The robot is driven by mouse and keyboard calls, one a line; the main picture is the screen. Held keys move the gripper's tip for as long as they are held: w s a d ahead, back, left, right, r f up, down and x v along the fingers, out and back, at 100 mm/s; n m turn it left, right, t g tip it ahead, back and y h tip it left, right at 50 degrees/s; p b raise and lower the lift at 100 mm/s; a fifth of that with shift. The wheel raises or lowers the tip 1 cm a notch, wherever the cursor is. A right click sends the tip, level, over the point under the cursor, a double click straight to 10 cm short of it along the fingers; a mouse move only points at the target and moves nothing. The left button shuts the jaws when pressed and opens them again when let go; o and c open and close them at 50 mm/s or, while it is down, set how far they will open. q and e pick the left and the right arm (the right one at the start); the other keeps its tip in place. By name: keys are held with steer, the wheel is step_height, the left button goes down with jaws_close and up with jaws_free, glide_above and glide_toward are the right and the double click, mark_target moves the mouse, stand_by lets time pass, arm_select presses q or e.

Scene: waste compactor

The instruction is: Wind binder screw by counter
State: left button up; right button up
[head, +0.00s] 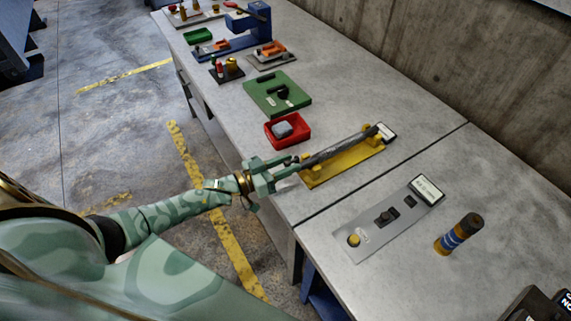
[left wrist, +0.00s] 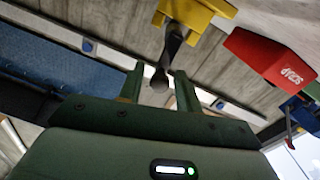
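The binder screw is a dark rod (head: 340,147) carried on a yellow base (head: 345,167) on the grey bench. A small white plate, perhaps the counter (head: 387,132), sits at its far end; its reading is too small to make out. My left gripper (head: 287,167), pale green, is at the near left end of the screw. In the left wrist view, my left gripper (left wrist: 160,86) has its fingers spread, with the dark knobbed end (left wrist: 160,78) of the screw or its crank between them. Gaps show on both sides. The yellow mount (left wrist: 198,12) is above it. My right gripper is out of view.
A red scrap tray (head: 288,130) with a grey lump stands close behind my left gripper, and a green board (head: 277,94) lies beyond it. A grey control panel (head: 385,217) and a banded cylinder (head: 459,234) are to the right. Bare bench lies right of the screw.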

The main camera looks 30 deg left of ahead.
arm_select(q)
steer(key=c, duration=0.5)
jaws_close()
steer(key=shift+m, duration=0.3)
steer(key=m, duration=0.1)
steer(key=d+m, duration=0.1)
steer(key=m, duration=0.1)
steer(key=shift+s+p, duration=0.35)
steer(key=m, duration=0.1)
steer(key=d+m, duration=0.1)
steer(key=m, duration=0.1)
steer(key=f+m, duration=0.1)
steer(key=shift+s+d+m+y, duration=0.15)
steer(key=shift+s+m+y, duration=0.15)
steer(key=shift+s+m, duration=0.1)
steer(key=m, duration=0.1)
steer(key=f+m+b, duration=0.1)
steer(key=d+m, duration=0.1)
steer(key=m, duration=0.1)
steer(key=shift+s+f+y+b, duration=0.2)
steer(key=shift+s+y+b, duration=0.05)
steer(key=shift+y+b, duration=0.05)
steer(key=m+b, duration=0.1)
steer(key=m, duration=0.1)
steer(key=f+m, duration=0.1)
steer(key=m, duration=0.1)
steer(key=shift+s+d+f+b, duration=0.1)
steer(key=shift+b, duration=0.3)
steer(key=shift+f+m, duration=0.1)
steer(key=shift+m, duration=0.2)
